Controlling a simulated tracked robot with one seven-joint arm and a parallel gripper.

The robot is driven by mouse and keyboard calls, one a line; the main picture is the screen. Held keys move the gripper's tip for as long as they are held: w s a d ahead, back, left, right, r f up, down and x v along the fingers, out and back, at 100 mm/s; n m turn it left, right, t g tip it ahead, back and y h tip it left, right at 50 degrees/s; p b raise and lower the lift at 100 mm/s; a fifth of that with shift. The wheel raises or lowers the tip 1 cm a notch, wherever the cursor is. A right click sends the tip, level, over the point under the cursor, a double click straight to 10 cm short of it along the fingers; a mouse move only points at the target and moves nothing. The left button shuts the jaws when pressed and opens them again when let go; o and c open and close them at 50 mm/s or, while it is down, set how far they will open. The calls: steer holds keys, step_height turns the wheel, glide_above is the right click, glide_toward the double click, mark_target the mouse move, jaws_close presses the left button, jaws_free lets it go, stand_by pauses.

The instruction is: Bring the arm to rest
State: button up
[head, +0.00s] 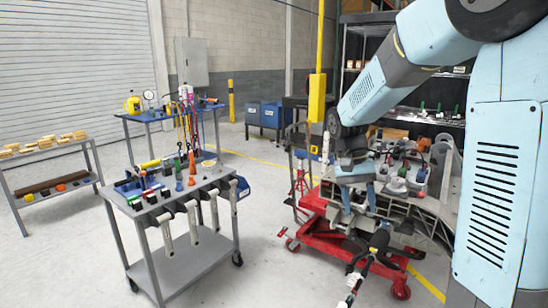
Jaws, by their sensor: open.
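My arm comes in from the upper right of the head view in light blue and grey links. It bends down towards the chassis fixture (425,205), which is on a red wheeled cart (318,232). My gripper (358,212) hangs in front of the fixture's left side, with its fingers pointing down. It is open, and I see nothing held in it. Whether the fingers touch the fixture cannot be told from this view. My upper arm hides part of the fixture's right side.
A grey tool cart (190,262) with hand tools stands to the left. A yellow post (317,97) rises behind the fixture. Floor between tool cart and red cart is clear.

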steer(key=s+d+r+n+t+y, duration=0.1)
steer(key=s+r+t, duration=0.3)
steer(key=s, duration=0.5)
steer(key=s+d+r+n+t+y, duration=0.1)
steer(key=s+r+t, duration=0.3)
steer(key=s, duration=0.5)
steer(key=shift+s+r+n+t, duration=0.3)
steer(key=shift+r+n, duration=0.2)
steer(key=shift+r, duration=0.1)
